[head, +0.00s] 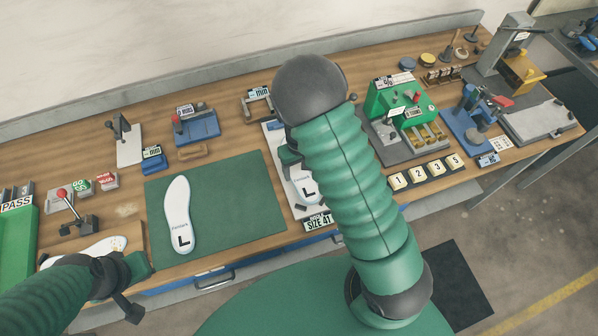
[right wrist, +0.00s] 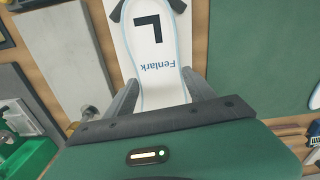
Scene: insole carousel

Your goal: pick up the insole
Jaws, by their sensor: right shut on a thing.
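A white insole marked L (head: 305,185) lies over a white board labelled SIZE 41, partly hidden by my right arm. In the right wrist view the insole (right wrist: 160,50) shows its L and the word Fenlark. My right gripper (right wrist: 162,82) is shut on its near end, one finger at each side. I cannot tell whether it is clear of the board. In the head view my right gripper (head: 291,157) is mostly hidden behind the arm. A second L insole (head: 178,215) lies on the green mat. My left gripper (head: 128,285) is at lower left; its jaws are unclear.
The green mat (head: 235,190) has bare room right of its insole. A third insole (head: 85,252) lies partly behind my left arm. A green PASS bin (head: 20,240) stands far left. A green fixture (head: 400,100) and numbered blocks (head: 425,172) stand to the right.

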